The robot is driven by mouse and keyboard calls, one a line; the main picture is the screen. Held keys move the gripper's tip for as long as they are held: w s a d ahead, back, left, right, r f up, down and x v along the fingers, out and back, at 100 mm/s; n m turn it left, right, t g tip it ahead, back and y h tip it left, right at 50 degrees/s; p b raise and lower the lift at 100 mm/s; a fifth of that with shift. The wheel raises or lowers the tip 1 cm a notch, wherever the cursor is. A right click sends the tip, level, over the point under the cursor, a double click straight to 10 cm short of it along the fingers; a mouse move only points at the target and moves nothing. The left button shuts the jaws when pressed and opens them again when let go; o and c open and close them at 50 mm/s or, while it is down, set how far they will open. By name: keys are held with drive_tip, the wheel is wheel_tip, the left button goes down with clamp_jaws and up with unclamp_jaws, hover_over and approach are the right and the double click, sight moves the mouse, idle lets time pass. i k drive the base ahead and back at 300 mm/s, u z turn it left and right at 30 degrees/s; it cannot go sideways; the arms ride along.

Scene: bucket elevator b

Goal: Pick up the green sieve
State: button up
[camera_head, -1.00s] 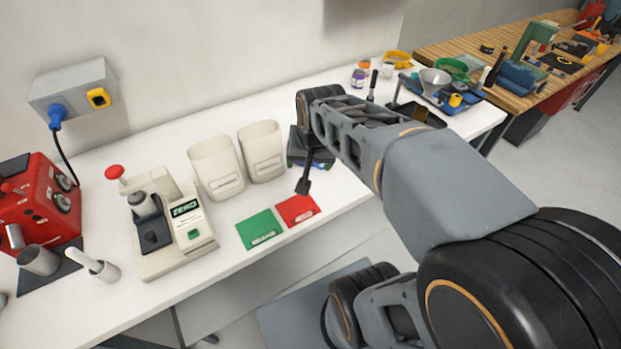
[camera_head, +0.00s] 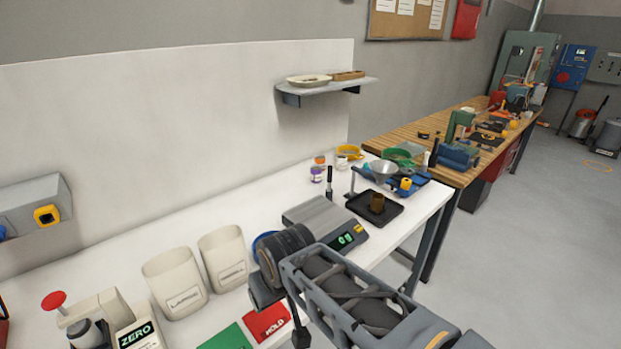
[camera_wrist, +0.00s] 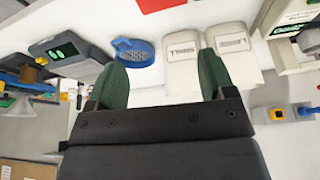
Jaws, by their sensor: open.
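The green sieve (camera_head: 398,155) appears as a green round rim at the far right end of the white bench in the head view, behind a grey funnel (camera_head: 383,170) and by a blue tray (camera_head: 422,179). It is small there and partly hidden. My gripper (camera_wrist: 162,78) is open and empty in the wrist view, its two green-padded fingers apart. It points at the bench around the white cups and a blue sieve (camera_wrist: 132,52), well away from the green sieve. In the head view my arm hides the jaws.
A yellow sieve (camera_head: 349,152) and small jars (camera_head: 317,173) sit behind. Two white cups (camera_head: 223,257) stand left. A wooden bench (camera_head: 440,140) lies beyond.

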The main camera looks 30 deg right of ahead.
sight(402, 157)
drive_tip(key=z, duration=2.65)
drive_tip(key=i, duration=2.45)
drive_tip(key=u, duration=3.6)
